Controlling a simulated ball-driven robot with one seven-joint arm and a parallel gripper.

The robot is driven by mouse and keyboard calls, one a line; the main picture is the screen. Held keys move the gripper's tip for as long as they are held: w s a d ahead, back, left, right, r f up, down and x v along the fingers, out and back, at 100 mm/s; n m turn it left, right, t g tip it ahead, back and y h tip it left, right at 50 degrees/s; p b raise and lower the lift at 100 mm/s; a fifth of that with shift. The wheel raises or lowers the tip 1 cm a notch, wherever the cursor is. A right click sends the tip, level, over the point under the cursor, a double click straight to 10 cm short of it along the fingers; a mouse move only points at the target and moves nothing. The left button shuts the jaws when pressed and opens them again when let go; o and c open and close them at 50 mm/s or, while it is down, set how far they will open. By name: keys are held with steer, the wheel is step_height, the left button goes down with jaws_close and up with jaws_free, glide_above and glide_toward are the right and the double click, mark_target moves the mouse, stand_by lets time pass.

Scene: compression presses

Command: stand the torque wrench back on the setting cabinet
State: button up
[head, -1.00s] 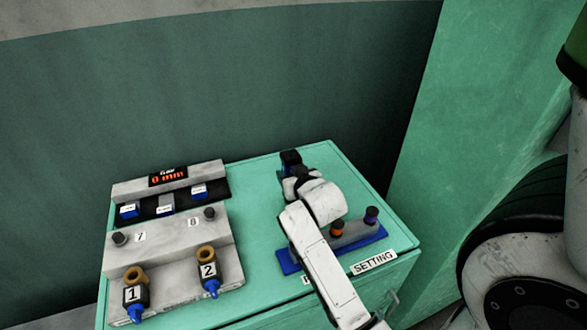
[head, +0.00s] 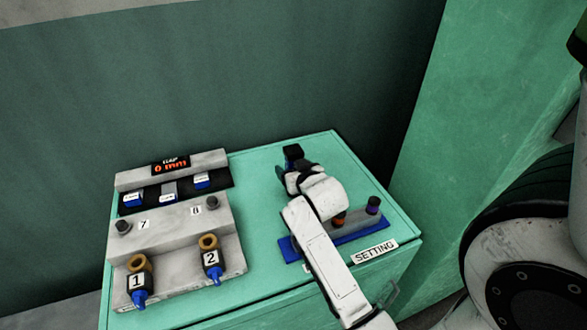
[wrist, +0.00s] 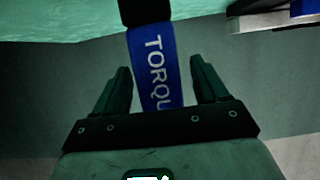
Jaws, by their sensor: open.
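The torque wrench shows in the wrist view as a blue handle (wrist: 156,68) with white lettering reading TORQU and a black part above it. It lies between the two fingers of my gripper (wrist: 160,70), which are open, with a gap on each side. In the head view a black block (head: 293,153), apparently the wrench's end, shows just beyond my gripper (head: 288,172), over the back of the green setting cabinet (head: 258,170). My white wrist hides most of the wrench there. I cannot tell whether its foot touches the cabinet top.
A blue base (head: 368,238) with an orange and a purple knob (head: 373,205) sits on the cabinet beside my arm, partly hidden. A grey console (head: 175,240) with a red display stands to the left. The strip between console and arm is clear.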

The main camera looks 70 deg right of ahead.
steer(key=shift+r, duration=0.2)
steer(key=shift+s+a, duration=0.25)
steer(key=shift+a, duration=0.05)
steer(key=v, duration=1.1)
steer(key=shift+r+b, duration=0.2)
steer(key=shift+b, duration=0.15)
